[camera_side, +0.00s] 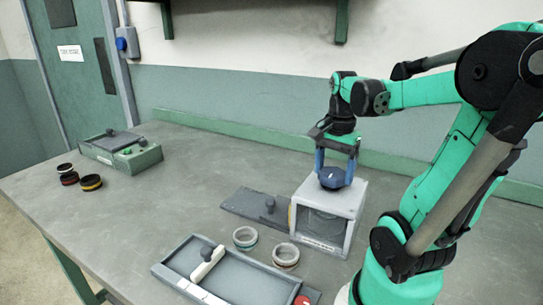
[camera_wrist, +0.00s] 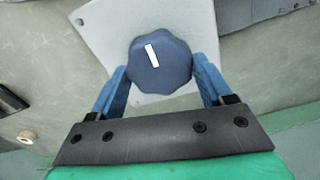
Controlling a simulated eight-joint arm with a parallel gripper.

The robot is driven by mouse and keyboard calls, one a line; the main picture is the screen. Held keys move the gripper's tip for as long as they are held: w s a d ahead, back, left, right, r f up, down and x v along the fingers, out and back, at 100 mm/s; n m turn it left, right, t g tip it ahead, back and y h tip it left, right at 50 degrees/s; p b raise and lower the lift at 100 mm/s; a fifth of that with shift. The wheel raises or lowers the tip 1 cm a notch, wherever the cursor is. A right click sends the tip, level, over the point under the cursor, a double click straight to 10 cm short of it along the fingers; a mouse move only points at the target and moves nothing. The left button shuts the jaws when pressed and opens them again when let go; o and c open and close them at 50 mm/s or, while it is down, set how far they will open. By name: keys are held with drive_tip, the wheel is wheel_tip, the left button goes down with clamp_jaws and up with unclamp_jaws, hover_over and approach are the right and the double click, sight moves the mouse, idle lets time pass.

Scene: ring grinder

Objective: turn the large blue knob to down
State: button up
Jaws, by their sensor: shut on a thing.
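The large blue knob (camera_side: 332,177) sits on top of a light grey box-shaped machine (camera_side: 346,205) on the table. In the wrist view the knob (camera_wrist: 160,62) is dark blue and lobed, with a white pointer mark tilted slightly from vertical, its top leaning left. My gripper (camera_side: 335,168) comes down from above with its blue fingers on either side of the knob. In the wrist view my gripper (camera_wrist: 160,80) is shut on the knob, with a finger against its left and right sides.
A grey tray (camera_side: 175,268) with a white handle lies in front, with two rings (camera_side: 245,237) nearby. A dark plate with a small knob (camera_side: 268,205) adjoins the machine. A green box (camera_side: 120,152) and several dark rings (camera_side: 90,182) are at far left. The table's middle is clear.

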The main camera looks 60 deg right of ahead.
drive_tip(key=m, duration=0.4)
drive_tip(key=shift+m, duration=0.3)
drive_tip(key=m, duration=0.4)
drive_tip(key=shift+m, duration=0.3)
drive_tip(key=m, duration=0.4)
drive_tip(key=shift+s+a, duration=0.1)
drive_tip(key=shift+m, duration=2.1)
drive_tip(key=o, duration=1.2)
